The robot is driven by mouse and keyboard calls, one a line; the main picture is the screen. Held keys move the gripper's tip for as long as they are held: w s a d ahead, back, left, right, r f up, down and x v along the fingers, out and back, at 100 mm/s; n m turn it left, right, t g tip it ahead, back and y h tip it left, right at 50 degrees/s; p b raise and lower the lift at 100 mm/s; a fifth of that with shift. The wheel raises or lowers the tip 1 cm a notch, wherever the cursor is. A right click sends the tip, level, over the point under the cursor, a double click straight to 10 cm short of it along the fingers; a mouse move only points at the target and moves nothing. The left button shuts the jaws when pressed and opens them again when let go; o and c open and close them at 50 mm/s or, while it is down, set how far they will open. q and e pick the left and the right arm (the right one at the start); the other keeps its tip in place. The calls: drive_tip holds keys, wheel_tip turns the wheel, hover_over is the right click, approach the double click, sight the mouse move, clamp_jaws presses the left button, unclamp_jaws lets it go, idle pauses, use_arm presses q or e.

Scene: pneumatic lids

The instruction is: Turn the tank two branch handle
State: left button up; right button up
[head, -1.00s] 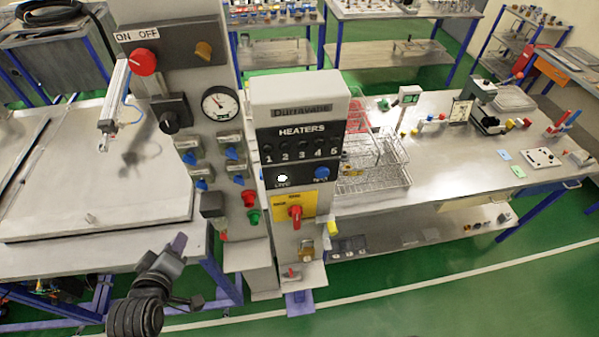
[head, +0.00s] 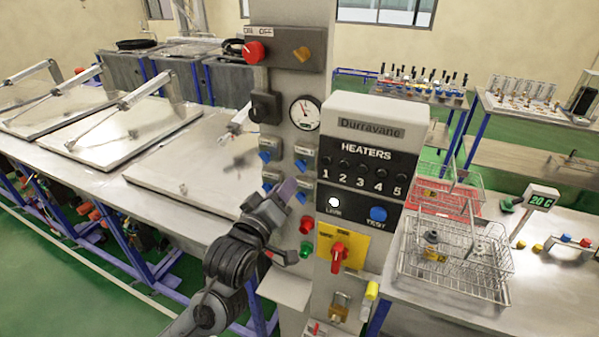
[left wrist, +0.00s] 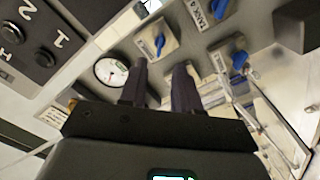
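Several small valve plates with blue handles sit on the grey column below the gauge in the head view: upper left (head: 264,156), upper right (head: 301,164), lower right (head: 300,197); the lower left one is partly behind my gripper. Their labels are too small there to tell which is tank two. My left gripper (head: 288,191) is in front of the lower handles. In the left wrist view its two dark fingers (left wrist: 160,85) stand apart with nothing between them. Blue handles (left wrist: 160,42), (left wrist: 239,61) show beyond them, apart from the fingers. My right gripper is not in view.
The gauge (head: 305,114) is above the handles. A red button (head: 307,224) and green button (head: 306,250) are below. The heaters box (head: 362,160) stands close on the right, with a red switch (head: 338,257). Flat tables lie left; a wire basket (head: 455,270) is right.

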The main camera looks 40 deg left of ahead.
sight(299, 168)
use_arm(q)
drive_tip(key=p+x, duration=0.1)
drive_tip(key=x, duration=0.7)
drive_tip(key=shift+w+a+p, duration=0.1)
drive_tip(key=shift+w+p, duration=0.1)
drive_tip(key=shift+p, duration=0.1)
drive_tip(key=shift+c, duration=0.5)
clamp_jaws()
